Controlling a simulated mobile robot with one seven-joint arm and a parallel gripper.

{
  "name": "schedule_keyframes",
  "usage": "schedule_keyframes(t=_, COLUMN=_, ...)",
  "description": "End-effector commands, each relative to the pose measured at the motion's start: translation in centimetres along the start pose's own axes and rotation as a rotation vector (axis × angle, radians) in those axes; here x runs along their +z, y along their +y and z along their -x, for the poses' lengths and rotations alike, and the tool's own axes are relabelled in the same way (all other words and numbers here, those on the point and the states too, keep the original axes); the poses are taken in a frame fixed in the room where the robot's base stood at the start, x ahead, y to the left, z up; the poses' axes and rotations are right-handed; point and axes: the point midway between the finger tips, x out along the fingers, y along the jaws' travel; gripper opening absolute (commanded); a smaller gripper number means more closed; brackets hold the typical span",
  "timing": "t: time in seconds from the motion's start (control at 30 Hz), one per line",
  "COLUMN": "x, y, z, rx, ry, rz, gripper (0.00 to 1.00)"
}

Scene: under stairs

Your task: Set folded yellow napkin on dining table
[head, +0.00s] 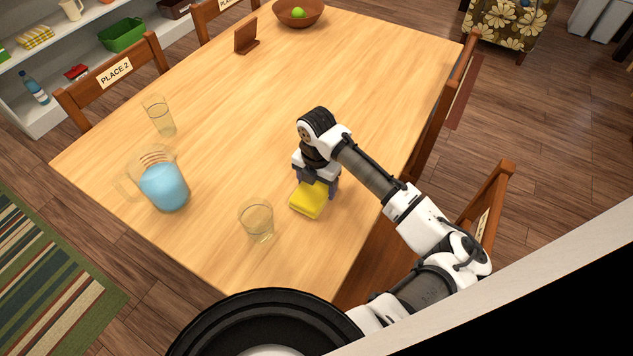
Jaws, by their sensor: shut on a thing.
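The folded yellow napkin (309,200) is at the near right part of the wooden dining table (270,100). My gripper (318,188) points down from above and is shut on the napkin's far part. The near part of the napkin sticks out toward the camera. The fingers partly hide the napkin. I cannot tell whether its underside touches the tabletop or hangs just above it.
An empty glass (258,222) stands close, to the napkin's lower left. A pitcher of blue liquid (164,186) and another glass (160,118) stand farther left. A brown stand (246,38) and a bowl (298,12) are at the far end. The table's middle is clear. Chairs line the sides.

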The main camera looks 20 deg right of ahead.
Motion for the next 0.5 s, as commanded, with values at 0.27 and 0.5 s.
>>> schedule_keyframes(t=0.27, x=-0.01, y=0.01, z=-0.43, rx=0.0, ry=0.0, rz=0.0, gripper=0.72)
schedule_keyframes(t=0.5, x=-0.01, y=0.01, z=-0.31, rx=0.0, ry=0.0, rz=0.001, gripper=0.93)
